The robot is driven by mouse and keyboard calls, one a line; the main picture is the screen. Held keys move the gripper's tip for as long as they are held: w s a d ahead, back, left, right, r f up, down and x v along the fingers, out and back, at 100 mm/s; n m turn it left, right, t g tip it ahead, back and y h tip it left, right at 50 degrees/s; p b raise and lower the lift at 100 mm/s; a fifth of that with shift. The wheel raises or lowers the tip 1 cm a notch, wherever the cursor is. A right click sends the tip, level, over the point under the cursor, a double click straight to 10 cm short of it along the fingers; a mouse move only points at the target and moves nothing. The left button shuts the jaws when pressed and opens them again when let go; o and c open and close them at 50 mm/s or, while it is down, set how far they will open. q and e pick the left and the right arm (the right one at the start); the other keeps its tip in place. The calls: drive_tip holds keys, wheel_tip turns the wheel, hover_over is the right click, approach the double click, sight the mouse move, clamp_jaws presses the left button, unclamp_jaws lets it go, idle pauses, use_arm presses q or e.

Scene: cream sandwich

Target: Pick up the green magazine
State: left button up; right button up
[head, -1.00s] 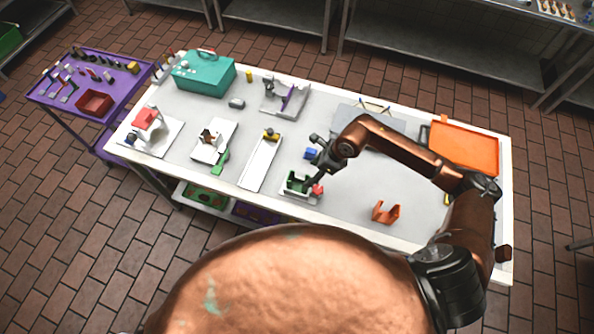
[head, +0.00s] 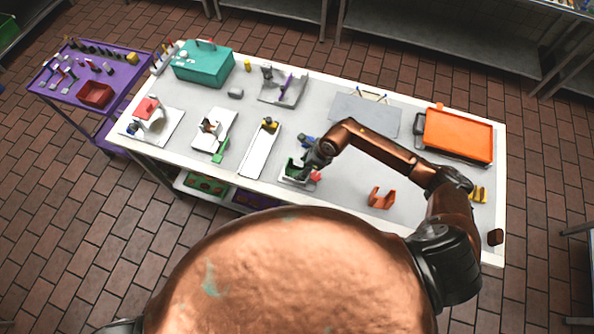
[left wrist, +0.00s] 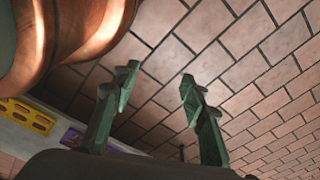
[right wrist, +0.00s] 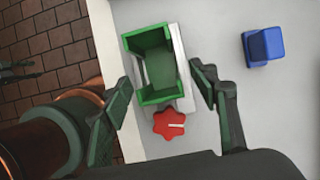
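The green magazine (right wrist: 158,65) is an open green box in a white holder (right wrist: 182,55) near the table's front edge. It also shows in the head view (head: 293,168), partly hidden by my right gripper. My right gripper (right wrist: 160,88) is open above it in the right wrist view, one finger to either side of the box, with a visible gap on both sides. In the head view my right gripper (head: 305,165) hangs over the box. My left gripper (left wrist: 158,80) is open and empty, with only floor tiles between its fingers.
A red knob (right wrist: 170,123) sits at the holder's near end. A blue block (right wrist: 263,46) stands to its right. An orange bracket (head: 381,197) and an orange case (head: 457,135) lie to the right on the table, and a long white tray (head: 260,150) to the left.

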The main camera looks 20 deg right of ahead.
drive_tip(key=shift+s+r, duration=0.1)
drive_tip(key=shift+s, duration=0.05)
drive_tip(key=c, duration=1)
clamp_jaws()
use_arm(q)
drive_tip(key=shift+s+d, duration=0.1)
drive_tip(key=shift+s, duration=0.5)
drive_tip(key=shift+s, duration=0.15)
